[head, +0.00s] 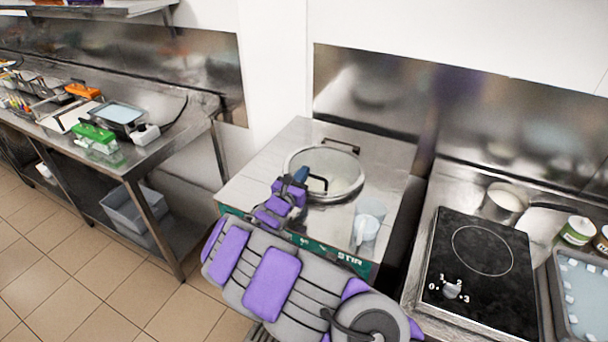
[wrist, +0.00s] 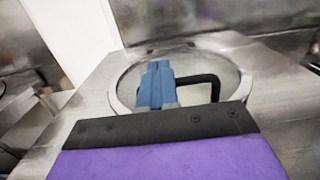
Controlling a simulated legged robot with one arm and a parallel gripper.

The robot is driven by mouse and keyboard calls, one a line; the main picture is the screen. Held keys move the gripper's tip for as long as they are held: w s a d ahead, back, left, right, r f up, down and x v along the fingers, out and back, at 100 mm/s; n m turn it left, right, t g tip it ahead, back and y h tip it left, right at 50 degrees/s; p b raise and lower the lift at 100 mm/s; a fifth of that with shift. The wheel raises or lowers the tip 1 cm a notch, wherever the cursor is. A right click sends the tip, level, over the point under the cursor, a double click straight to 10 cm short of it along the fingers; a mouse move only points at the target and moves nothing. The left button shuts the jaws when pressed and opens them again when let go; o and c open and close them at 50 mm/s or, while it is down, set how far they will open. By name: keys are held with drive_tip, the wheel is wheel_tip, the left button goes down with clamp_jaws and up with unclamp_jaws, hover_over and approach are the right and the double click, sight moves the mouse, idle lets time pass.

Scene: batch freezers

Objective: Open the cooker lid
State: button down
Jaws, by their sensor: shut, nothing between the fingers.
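The cooker lid (head: 342,176) is a round, pale, clear-looking disc with a metal rim, set in the top of a steel unit. A black bar handle (head: 318,183) stands on it. The lid lies flat in its round opening. My gripper (head: 301,174) is over the near left part of the lid, with its blue fingers beside the handle. In the wrist view the blue fingers (wrist: 157,80) are together and empty, and the black handle (wrist: 205,80) runs to their right. Whether the fingers touch the handle cannot be told. The handle's left end is hidden behind the fingers.
A hinge-like bracket (head: 341,146) sits behind the lid. A clear cup (head: 367,228) stands on the unit's front right. A black hob (head: 482,262) and a pot (head: 505,201) are to the right. A steel table (head: 165,150) with trays stands left, across a floor gap.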

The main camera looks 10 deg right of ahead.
drive_tip(key=shift+a+r, duration=0.2)
drive_tip(key=shift+a, duration=0.1)
drive_tip(key=shift+w+d+r+p, duration=0.1)
drive_tip(key=shift+d+r+p, duration=0.3)
drive_tip(key=shift+d+p, duration=0.2)
drive_tip(key=shift+w+a+r+g+y+p, duration=0.2)
drive_tip(key=shift+r+g+y+p, duration=0.15)
drive_tip(key=shift+r+p, duration=0.35)
drive_tip(key=shift+w+d+r, duration=0.1)
drive_tip(key=shift+d+r, duration=0.1)
drive_tip(key=shift+r, duration=0.2)
drive_tip(key=shift+d, duration=0.1)
drive_tip(key=shift+f, duration=0.1)
drive_tip(key=shift+a, duration=0.2)
